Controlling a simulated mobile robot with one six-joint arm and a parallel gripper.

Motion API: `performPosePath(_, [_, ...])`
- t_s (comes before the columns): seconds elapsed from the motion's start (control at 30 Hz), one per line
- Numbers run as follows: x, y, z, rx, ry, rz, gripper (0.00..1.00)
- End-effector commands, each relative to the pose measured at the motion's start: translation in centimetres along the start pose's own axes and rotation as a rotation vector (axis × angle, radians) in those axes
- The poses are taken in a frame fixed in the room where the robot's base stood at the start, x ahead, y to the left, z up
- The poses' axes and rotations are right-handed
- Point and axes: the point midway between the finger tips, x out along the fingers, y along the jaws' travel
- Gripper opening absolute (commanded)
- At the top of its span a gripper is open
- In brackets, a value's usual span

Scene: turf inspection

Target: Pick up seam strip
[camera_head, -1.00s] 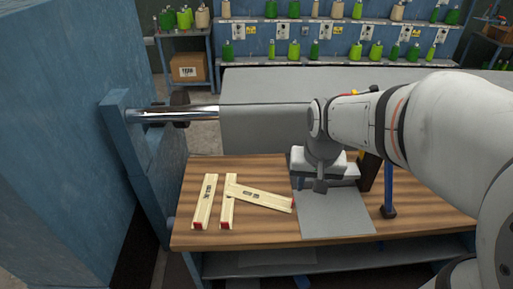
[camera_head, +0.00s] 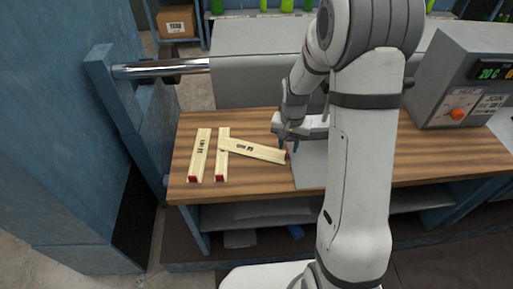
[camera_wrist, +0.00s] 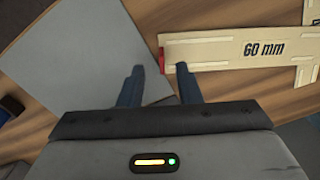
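Three pale cream seam strips with red ends lie on the wooden table. One strip (camera_head: 199,155) lies at the left and a second (camera_head: 222,160) beside it, both roughly lengthwise. A third strip (camera_head: 252,151) lies slanted, its left end at or over the second strip. In the wrist view this strip (camera_wrist: 225,51) reads "60 mm", with its red end near my right finger. My gripper (camera_head: 288,143) is near that red end; in the wrist view my gripper (camera_wrist: 160,75) is open, its blue-grey fingers apart with nothing between them.
A grey sheet (camera_head: 308,174) lies on the wooden table (camera_head: 420,155) right of the strips. A grey machine with a display (camera_head: 466,85) stands at the right. A metal roller (camera_head: 160,68) and blue frame are at the left.

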Motion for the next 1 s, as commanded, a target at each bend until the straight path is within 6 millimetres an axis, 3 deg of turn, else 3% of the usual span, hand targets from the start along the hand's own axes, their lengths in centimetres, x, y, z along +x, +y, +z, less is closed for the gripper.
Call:
performPosePath(0.23, [3.1,-0.2,0.1,-0.001,-0.003,0.001,0.31])
performPosePath(0.53, [3.5,-0.3,0.1,-0.002,0.000,0.000,0.30])
performPosePath(0.9, [3.5,-0.3,0.1,-0.003,0.000,0.000,0.00])
performPosePath(1.0, [3.5,-0.3,0.1,-0.003,0.000,0.000,0.00])
